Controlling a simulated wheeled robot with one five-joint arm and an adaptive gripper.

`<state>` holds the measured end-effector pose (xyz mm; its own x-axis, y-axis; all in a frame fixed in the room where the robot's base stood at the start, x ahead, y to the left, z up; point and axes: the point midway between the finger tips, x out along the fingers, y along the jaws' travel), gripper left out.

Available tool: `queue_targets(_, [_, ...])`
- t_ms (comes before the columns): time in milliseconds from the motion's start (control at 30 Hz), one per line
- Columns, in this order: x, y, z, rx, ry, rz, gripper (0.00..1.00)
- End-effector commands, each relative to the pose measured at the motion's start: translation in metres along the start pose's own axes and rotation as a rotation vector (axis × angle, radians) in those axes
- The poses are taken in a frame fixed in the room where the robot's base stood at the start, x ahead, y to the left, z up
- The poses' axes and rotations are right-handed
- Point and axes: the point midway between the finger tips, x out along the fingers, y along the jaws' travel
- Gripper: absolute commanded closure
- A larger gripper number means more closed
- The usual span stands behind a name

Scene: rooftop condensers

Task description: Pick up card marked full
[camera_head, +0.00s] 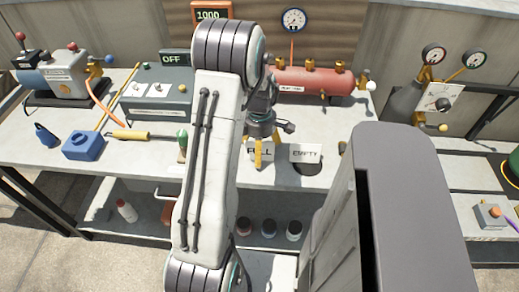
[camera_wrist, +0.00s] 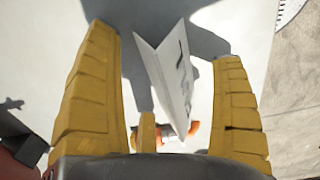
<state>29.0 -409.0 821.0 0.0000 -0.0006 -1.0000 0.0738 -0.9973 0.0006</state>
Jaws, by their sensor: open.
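The card marked FULL (camera_head: 266,151) stands on the bench, partly hidden behind my gripper (camera_head: 257,154). In the wrist view a white folded tent card (camera_wrist: 178,80) with dark lettering lies between the two yellow fingers of my gripper (camera_wrist: 166,48). The fingers are apart on either side of it, with a gap to each. The lettering is too steep to read there. A second white card marked EMPTY (camera_head: 305,152) stands just to the right in the head view.
A red tank (camera_head: 313,80) lies behind the cards. A grey switch box (camera_head: 158,92), a yellow-handled tool (camera_head: 133,135) and a blue block (camera_head: 83,146) are to the left. A dark round disc (camera_head: 307,169) lies in front of the EMPTY card.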

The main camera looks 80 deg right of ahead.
Motion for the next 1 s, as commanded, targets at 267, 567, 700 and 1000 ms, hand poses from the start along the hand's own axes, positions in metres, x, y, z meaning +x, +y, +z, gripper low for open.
queue_targets(267, [0.0, -0.0001, 0.0, 0.0, 0.0, 0.0, 0.19])
queue_targets(567, [-0.0002, -0.0001, 0.0, 0.0, 0.0, 0.0, 0.46])
queue_targets(700, [-0.0002, -0.0001, 0.0, 0.0, 0.0, 0.0, 0.58])
queue_targets(1000, [0.0003, -0.0003, -0.0001, 0.0, 0.0, -0.001, 0.78])
